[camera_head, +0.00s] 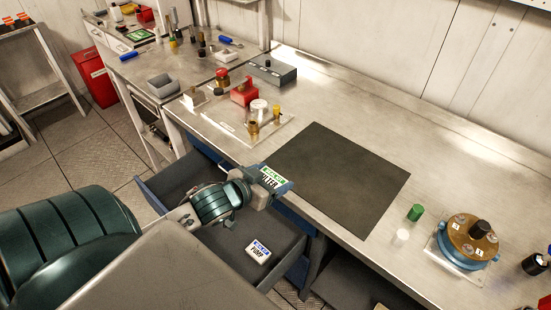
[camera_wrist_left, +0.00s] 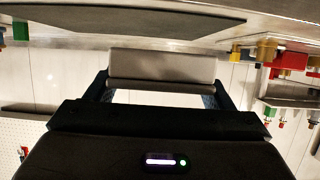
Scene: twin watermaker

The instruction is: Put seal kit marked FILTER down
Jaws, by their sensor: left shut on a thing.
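The seal kit marked FILTER (camera_head: 273,177) is a small pack with a white and green label. My left gripper (camera_head: 265,187) is shut on it and holds it above the open drawer, near the bench's front edge. In the left wrist view the kit (camera_wrist_left: 162,66) is a plain pale block between the two fingers (camera_wrist_left: 160,92); its label does not show there. The drawer (camera_head: 205,240) is pulled out below my left gripper. A second white kit (camera_head: 258,251), whose label seems to read PUMP, lies inside. My right gripper is not in view.
A dark mat (camera_head: 345,185) lies bare on the steel bench (camera_head: 440,150), right of the held kit. A red-buttoned fixture (camera_head: 243,92) and brass fittings stand to its left. A green cap (camera_head: 415,212), a white cap (camera_head: 401,237) and a blue-brown round housing (camera_head: 468,242) stand at right.

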